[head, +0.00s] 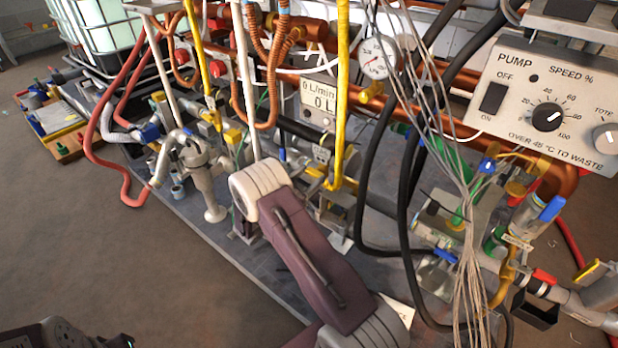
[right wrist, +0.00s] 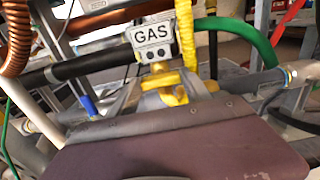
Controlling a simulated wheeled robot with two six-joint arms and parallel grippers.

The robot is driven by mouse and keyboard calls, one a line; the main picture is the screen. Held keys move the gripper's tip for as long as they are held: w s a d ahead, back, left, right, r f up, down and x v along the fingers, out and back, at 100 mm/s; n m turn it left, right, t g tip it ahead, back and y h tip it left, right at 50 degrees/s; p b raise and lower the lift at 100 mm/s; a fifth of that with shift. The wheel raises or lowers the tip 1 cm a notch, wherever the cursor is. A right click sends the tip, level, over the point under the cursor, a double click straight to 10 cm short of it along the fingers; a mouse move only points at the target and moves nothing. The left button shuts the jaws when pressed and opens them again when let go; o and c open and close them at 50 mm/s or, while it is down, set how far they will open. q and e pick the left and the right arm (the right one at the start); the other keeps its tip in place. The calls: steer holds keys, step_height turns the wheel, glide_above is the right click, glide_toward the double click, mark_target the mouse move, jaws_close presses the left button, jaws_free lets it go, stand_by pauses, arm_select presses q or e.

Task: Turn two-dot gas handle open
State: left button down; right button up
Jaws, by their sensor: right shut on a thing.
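A white tag reading GAS with two black dots (right wrist: 152,40) hangs over a yellow valve handle (right wrist: 172,82) in the right wrist view. In the head view the small tag (head: 321,154) and yellow fittings show just past the end of my right arm. My right gripper (right wrist: 170,97) is shut on the yellow handle. Its grey fingers lie at either side of the handle, partly hidden behind the gripper's own maroon body. The handle's angle to its pipe is hard to tell. A dark piece at the lower left edge of the head view seems to be my left gripper, mostly cut off.
A yellow hose (head: 342,100) rises close beside the tag. A flow display (head: 319,101), a pressure gauge (head: 376,58) and a pump panel (head: 547,100) stand nearby. Black hoses and a bundle of grey wires (head: 468,260) hang to the right.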

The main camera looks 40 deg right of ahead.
steer(key=shift+r+n+p, duration=0.15)
steer(key=shift+n+p, duration=0.25)
steer(key=shift+p, duration=0.3)
steer(key=n+p, duration=0.5)
steer(key=shift+p, duration=0.3)
steer(key=shift+w+n+p, duration=0.1)
steer(key=shift+n+p, duration=0.55)
steer(key=shift+n, duration=0.15)
steer(key=n+p, duration=0.1)
steer(key=n, duration=0.1)
steer(key=n+p, duration=0.1)
steer(key=n, duration=0.1)
steer(key=shift+f+n, duration=0.2)
steer(key=shift+n, duration=0.1)
steer(key=n, duration=0.2)
steer(key=shift+f+n+p, duration=0.1)
steer(key=shift+n+p, duration=0.2)
steer(key=shift+p, duration=0.1)
steer(key=shift+f+n, duration=0.1)
steer(key=shift+n, duration=1.5)
steer(key=o, duration=1.4)
steer(key=shift+c, duration=0.2)
